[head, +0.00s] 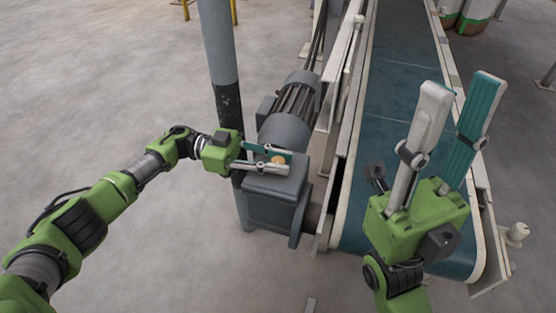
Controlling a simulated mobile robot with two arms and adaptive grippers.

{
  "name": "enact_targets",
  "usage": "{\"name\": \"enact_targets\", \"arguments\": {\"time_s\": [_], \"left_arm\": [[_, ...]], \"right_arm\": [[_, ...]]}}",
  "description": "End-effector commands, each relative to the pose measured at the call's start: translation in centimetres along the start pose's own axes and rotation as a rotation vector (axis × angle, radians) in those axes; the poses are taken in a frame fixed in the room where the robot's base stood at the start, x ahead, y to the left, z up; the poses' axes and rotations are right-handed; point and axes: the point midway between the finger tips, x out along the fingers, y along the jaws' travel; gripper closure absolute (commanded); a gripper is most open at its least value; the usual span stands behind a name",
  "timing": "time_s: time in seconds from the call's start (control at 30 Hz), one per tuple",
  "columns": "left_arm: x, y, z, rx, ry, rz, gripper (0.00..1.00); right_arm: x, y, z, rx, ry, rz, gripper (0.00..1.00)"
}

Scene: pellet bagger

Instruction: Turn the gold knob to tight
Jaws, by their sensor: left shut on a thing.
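The gold knob (278,160) sits on top of the grey gearbox (272,205) beside the conveyor. My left gripper (277,162) reaches in from the left, and its two fingers are shut on the gold knob, one on the far side and one on the near side. The fingers hide part of the knob, and I cannot make out any marking on it. My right gripper (462,88) is raised over the conveyor at the right, its fingers spread apart and empty, pointing up in the picture.
A grey motor (289,112) adjoins the gearbox on its far side. A grey post (219,50) stands close behind my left gripper. The conveyor belt (397,60) with its pale side rails runs away at the right. The floor at the left is clear.

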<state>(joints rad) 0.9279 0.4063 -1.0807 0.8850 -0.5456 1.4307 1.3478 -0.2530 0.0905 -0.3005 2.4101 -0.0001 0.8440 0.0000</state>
Motion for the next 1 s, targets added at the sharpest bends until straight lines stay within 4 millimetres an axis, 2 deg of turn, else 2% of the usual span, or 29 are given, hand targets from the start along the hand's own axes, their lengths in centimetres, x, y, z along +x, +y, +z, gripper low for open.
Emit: {"name": "enact_targets", "arguments": {"time_s": [0.03, 0.07, 0.1, 0.43, 0.57, 0.67, 0.83, 1.0], "left_arm": [[0.1, 0.0, -0.1, 0.001, 0.002, 0.000, 1.00], [0.1, 0.0, -0.1, 0.000, 0.002, 0.000, 0.72], [0.1, 0.0, -0.1, 0.000, 0.002, 0.000, 0.62], [0.0, 0.0, 0.0, 0.000, 0.000, 0.000, 0.62], [-0.8, -0.1, 0.0, 0.000, -0.001, -0.003, 0.62], [-2.4, -0.1, 0.0, -0.001, -0.002, -0.004, 0.62], [-6.4, -0.2, 0.0, -0.001, -0.001, -0.006, 0.62], [-9.4, -0.1, 0.0, 0.000, 0.000, -0.003, 0.62]], "right_arm": [[0.0, 0.0, 0.0, 0.000, 0.001, 0.001, 0.69], [0.0, 0.0, 0.0, 0.000, 0.002, 0.001, 0.69], [0.0, 0.0, -0.1, 0.000, 0.002, 0.001, 0.69], [-0.2, 0.1, 0.1, -0.002, -0.005, 0.005, 0.69], [-0.2, 0.1, 0.1, -0.001, -0.005, 0.004, 0.69], [-0.2, 0.1, 0.1, -0.001, -0.004, 0.003, 0.69], [-0.2, 0.0, 0.0, 0.000, -0.003, 0.002, 0.69], [-0.1, 0.0, 0.0, 0.000, -0.003, 0.001, 0.69]]}}
